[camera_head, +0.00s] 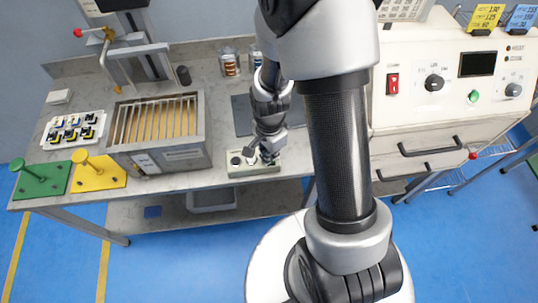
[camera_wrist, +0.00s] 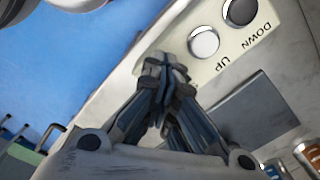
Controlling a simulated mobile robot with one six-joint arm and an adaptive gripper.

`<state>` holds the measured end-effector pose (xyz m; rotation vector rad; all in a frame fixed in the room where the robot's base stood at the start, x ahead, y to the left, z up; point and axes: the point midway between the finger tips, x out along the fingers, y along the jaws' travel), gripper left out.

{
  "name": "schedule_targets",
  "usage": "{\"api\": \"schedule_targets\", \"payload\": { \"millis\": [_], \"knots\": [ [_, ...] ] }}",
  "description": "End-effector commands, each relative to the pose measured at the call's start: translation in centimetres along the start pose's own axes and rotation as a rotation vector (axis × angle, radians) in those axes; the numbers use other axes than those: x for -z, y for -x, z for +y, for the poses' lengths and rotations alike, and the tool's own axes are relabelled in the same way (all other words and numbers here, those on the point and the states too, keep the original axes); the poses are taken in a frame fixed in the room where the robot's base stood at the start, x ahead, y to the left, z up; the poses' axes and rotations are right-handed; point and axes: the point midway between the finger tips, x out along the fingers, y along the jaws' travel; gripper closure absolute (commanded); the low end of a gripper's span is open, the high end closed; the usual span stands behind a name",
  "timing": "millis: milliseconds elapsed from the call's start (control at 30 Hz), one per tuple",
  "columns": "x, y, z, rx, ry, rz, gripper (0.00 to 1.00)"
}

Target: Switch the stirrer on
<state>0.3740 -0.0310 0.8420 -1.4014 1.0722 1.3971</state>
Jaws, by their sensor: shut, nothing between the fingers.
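No part is clearly marked as the stirrer or its switch. A pale control box (camera_head: 240,170) lies at the front edge of the bench. In the wrist view the box (camera_wrist: 262,42) carries a black round button (camera_wrist: 240,12) beside the word DOWN and a white round button (camera_wrist: 204,42) beside UP. My gripper (camera_head: 265,157) is shut and empty, pointing down over the right part of the box. In the wrist view its fingertips (camera_wrist: 163,65) are beside the white button. They hide whatever is under them, and I cannot tell whether they touch the box.
A slatted metal tank (camera_head: 158,120) stands left of the box, with green (camera_head: 40,182) and yellow (camera_head: 100,175) stands farther left. Tins (camera_head: 230,63) stand behind. A white cabinet (camera_head: 440,115) with a red switch (camera_head: 392,83), knobs and a green button (camera_head: 473,96) is at right.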

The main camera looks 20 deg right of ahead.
Motion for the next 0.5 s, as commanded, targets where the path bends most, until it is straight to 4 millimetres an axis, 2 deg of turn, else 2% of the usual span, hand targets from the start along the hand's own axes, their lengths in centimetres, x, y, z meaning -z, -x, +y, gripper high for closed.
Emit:
{"api": "schedule_targets", "payload": {
  "millis": [167, 500],
  "knots": [
    [0.0, 0.2, 0.1, -0.003, 0.0, -0.001, 1.0],
    [0.0, 2.9, 0.1, -0.002, 0.0, -0.001, 1.0]
  ]
}}
